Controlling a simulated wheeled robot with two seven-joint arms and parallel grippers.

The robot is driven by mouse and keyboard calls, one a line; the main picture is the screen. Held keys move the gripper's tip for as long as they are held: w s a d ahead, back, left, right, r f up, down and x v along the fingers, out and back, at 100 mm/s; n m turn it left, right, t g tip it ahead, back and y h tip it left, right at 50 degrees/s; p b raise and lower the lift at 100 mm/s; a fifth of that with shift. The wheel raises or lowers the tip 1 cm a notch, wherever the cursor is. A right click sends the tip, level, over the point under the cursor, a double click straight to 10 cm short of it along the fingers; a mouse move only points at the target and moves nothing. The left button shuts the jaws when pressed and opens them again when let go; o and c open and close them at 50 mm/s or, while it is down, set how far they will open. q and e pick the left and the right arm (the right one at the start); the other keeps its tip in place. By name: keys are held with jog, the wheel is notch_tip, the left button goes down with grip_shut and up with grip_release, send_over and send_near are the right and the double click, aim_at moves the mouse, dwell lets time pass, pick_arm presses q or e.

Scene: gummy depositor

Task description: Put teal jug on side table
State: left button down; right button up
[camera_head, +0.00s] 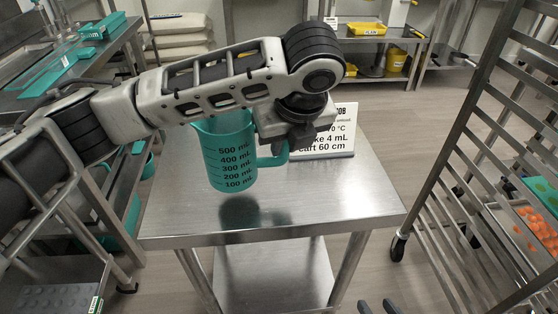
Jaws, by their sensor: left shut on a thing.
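The teal jug (228,158) with black millilitre marks is upright over the left part of the steel side table (330,205). My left gripper (288,138) is shut on its handle at the right side of the jug. The arm crosses in front of the jug's rim and hides part of it. A dark shadow lies on the tabletop just below the jug, which looks slightly above the surface. My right gripper (377,306) shows only as two dark fingertips, apart and empty, at the bottom edge.
A white sign (335,141) stands at the table's back, right behind my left gripper. A wheeled rack (455,200) with a tray of orange pieces (540,228) is on the right. The table's right and front parts are clear. Another bench (95,65) is at the left.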

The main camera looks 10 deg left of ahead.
aim_at(280, 157)
pick_arm(q)
jog(key=x, duration=0.5)
jog(key=shift+s+a+f+b, duration=0.1)
jog(key=shift+s+f+b, duration=0.15)
jog(key=shift+s+b, duration=0.1)
pick_arm(e)
jog(key=shift+f, duration=0.25)
pick_arm(q)
jog(key=c, duration=1.4)
grip_release()
jog(key=shift+o, duration=0.2)
jog(key=p+v, duration=0.2)
jog(key=v, duration=1)
pick_arm(e)
jog(key=shift+r, duration=0.35)
